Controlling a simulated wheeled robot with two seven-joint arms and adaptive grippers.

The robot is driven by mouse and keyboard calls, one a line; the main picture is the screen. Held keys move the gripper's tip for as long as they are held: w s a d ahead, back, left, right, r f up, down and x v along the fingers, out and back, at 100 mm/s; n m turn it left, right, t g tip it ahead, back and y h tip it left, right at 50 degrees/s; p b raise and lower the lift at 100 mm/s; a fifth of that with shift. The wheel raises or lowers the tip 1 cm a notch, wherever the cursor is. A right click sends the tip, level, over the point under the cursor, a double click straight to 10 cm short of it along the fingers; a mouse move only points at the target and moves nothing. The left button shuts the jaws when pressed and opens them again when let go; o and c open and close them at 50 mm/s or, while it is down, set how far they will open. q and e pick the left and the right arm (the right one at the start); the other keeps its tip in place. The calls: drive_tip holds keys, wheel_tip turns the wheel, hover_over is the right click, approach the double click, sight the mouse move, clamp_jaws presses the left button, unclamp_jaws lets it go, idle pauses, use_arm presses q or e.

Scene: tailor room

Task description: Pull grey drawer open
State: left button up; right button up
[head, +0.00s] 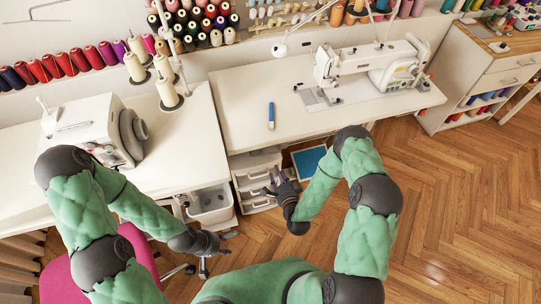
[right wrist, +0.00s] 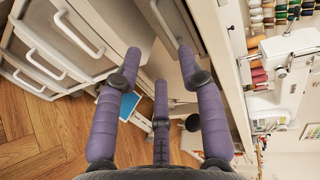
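A small drawer unit (head: 253,180) with pale grey fronts and light handles stands under the white table. The right wrist view shows several of its fronts, with a handle (right wrist: 78,35) at the upper left and another handle (right wrist: 165,22) near top centre. Which front is the grey drawer is hard to tell. My right gripper (head: 280,184) is just right of the unit in the head view. In the right wrist view its purple fingers (right wrist: 158,62) are spread, empty, close below the top-centre handle; contact is unclear. My left gripper (head: 212,243) is low, left of the unit; its fingers are unclear.
The white table (head: 240,95) above carries a sewing machine (head: 365,68) and a blue item (head: 271,116). A blue panel (head: 308,162) is right of the drawers. A clear bin (head: 211,203) and a pink chair (head: 138,250) stand to the left. Wooden floor at right is free.

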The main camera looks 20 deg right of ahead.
drive_tip(key=b+x, duration=0.2)
drive_tip(key=x, duration=0.8)
drive_tip(key=shift+w, duration=0.3)
drive_tip(key=shift+d, duration=0.1)
clamp_jaws()
